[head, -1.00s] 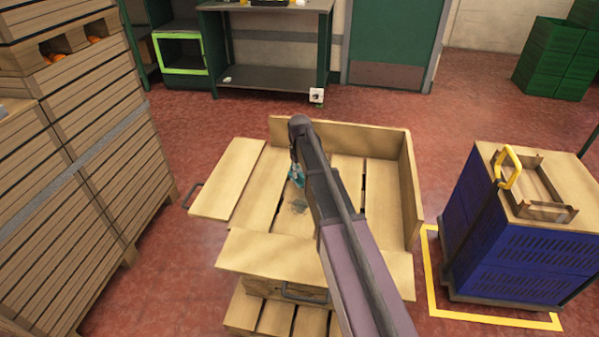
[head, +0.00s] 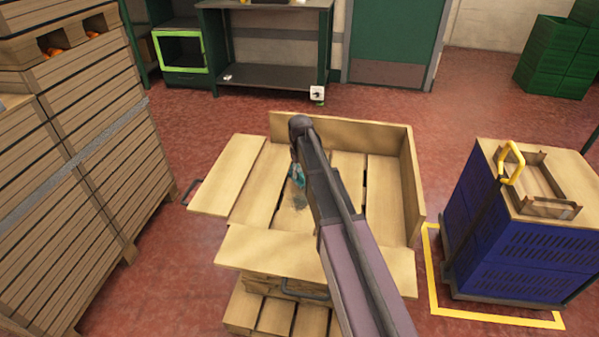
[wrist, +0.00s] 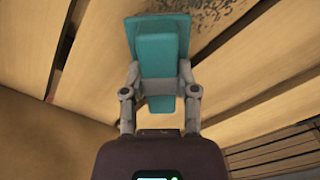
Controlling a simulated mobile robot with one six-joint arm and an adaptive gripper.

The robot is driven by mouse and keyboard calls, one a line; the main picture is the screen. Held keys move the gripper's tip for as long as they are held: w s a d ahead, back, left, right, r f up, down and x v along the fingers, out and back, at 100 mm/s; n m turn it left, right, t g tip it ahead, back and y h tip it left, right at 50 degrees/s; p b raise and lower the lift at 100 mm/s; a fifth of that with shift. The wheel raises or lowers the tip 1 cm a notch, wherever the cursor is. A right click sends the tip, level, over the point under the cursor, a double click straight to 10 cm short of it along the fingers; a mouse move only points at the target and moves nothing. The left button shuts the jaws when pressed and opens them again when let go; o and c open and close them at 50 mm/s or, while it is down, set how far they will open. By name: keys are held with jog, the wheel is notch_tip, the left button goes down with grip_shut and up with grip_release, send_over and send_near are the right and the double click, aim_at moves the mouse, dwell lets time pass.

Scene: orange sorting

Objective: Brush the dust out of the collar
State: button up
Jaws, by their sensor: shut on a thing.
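The collar (head: 386,133) is a pale wooden frame on a slatted wooden base in the middle of the head view. Its left side board (head: 228,172) lies folded outward. A dark patch of dust (head: 299,200) lies on the slats; it also shows as dark specks (wrist: 215,12) in the wrist view. My gripper (wrist: 160,90) is shut on a teal brush (wrist: 163,45), one finger on each side of it. In the head view the brush (head: 297,175) is by the dust, partly hidden by my arm. Whether it touches the slats cannot be told.
A tall stack of wooden crates (head: 85,140) stands at the left. A blue crate stack (head: 520,250) with a wooden top stands at the right inside yellow floor lines. A dark green shelf (head: 265,75) is at the back. Red floor between them is clear.

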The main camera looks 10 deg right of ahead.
aim_at(298, 183)
jog(key=shift+f+b, duration=1)
jog(key=shift+f, duration=0.05)
dwell(0.4)
jog(key=shift+s+a+r, duration=0.1)
jog(key=shift+s+a, duration=0.25)
jog(key=shift+s, duration=0.55)
jog(key=shift+s+a+r, duration=0.1)
jog(key=shift+s+a, duration=0.25)
jog(key=shift+s, duration=0.5)
jog(key=shift+s, duration=0.1)
jog(key=shift+s+a+f, duration=0.1)
jog(key=shift+s+a, duration=0.3)
jog(key=shift+s, duration=0.45)
jog(key=shift+s+a+f, duration=0.1)
jog(key=shift+s+a, duration=0.25)
jog(key=shift+s, duration=0.5)
jog(key=shift+s+a+r, duration=0.1)
jog(key=shift+s+a, duration=0.3)
jog(key=shift+s, duration=0.5)
jog(key=shift+s+a, duration=0.35)
jog(key=shift+s, duration=0.5)
